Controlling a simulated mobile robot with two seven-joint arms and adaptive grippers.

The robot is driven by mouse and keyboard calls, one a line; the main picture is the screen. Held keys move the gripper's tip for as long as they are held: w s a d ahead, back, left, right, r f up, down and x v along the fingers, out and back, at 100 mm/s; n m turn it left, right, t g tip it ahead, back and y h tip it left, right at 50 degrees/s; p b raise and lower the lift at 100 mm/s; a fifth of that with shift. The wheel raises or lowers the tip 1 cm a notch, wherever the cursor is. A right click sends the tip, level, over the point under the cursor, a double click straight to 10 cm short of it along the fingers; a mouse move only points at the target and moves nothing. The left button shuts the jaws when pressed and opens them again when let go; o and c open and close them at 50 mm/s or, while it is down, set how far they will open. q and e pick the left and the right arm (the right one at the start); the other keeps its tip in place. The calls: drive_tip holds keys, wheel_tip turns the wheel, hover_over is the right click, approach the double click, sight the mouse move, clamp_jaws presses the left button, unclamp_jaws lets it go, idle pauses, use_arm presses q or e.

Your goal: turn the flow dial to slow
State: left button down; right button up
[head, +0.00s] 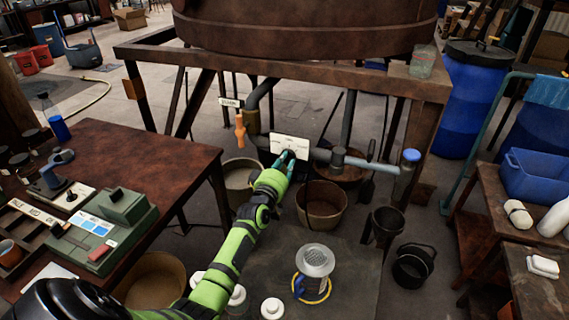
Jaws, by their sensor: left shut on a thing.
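A white dial plate (290,142) with small dark markings stands on the pipework under the big rusty vat. Its lettering is too small to read. My left arm reaches up to it from the lower left, and my left gripper (289,157) is shut at the plate's lower middle, on the flow dial. The gripper covers the dial, so I cannot tell which way its pointer stands. My right gripper is not in view.
A pipe with a blue-capped end (410,157) runs right of the plate. An orange-handled valve (240,130) hangs to the left. Buckets (322,205) stand below. A brown table (130,160) is at left, a blue barrel (465,95) at right.

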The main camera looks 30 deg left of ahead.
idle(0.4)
use_arm(q)
drive_tip(key=c, duration=1.1)
unclamp_jaws()
drive_tip(key=shift+o, duration=0.2)
drive_tip(key=v, duration=1.2)
drive_tip(key=shift+f, duration=0.1)
